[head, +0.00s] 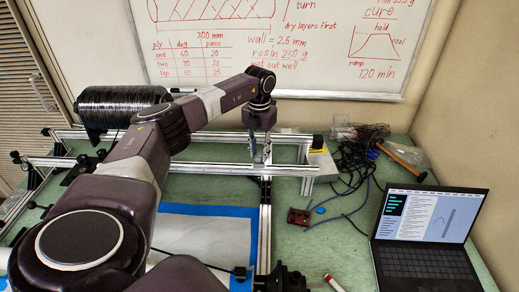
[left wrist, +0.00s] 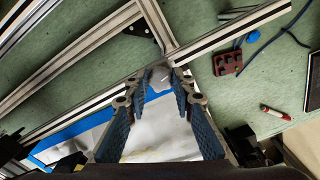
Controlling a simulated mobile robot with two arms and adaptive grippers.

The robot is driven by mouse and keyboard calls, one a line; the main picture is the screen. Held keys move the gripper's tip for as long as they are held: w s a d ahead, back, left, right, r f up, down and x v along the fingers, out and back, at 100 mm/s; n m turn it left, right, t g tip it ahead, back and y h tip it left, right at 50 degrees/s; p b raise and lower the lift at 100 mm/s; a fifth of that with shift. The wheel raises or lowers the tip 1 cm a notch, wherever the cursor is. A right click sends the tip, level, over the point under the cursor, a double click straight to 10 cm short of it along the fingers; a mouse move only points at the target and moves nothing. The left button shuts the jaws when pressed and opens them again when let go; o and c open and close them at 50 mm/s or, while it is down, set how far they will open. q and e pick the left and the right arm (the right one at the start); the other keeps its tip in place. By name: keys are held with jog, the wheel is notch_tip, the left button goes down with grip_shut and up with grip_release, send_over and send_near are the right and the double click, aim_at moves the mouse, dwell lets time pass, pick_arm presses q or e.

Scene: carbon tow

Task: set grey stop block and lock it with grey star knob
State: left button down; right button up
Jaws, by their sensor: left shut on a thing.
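My left gripper (head: 261,154) reaches over the aluminium rail frame in the head view. In the left wrist view its fingers (left wrist: 160,76) are closed on a small grey block (left wrist: 159,80), which I take to be the grey stop block. The block is at the rail (left wrist: 228,34), near where the rails meet; I cannot tell whether it touches or is seated on the rail. In the head view the fingers mostly hide it. I cannot make out a grey star knob.
A black fibre-wound cylinder (head: 122,104) is at the back left.

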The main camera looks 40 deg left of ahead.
pick_arm(q)
jog(key=shift+w+a+r+n+p, duration=0.1)
jog(key=shift+n+p, duration=0.1)
jog(key=shift+n, duration=0.75)
jog(key=shift+a+r+n+p, duration=0.1)
jog(key=shift+n+p, duration=0.05)
jog(key=shift+n, duration=0.8)
jog(key=c, duration=2)
grip_release()
jog(key=shift+c, duration=0.2)
jog(key=o, duration=0.4)
jog(key=shift+d+f, duration=0.1)
jog(key=shift+f, duration=0.05)
notch_tip(320, 180, up, 12)
jog(key=shift+r, duration=0.1)
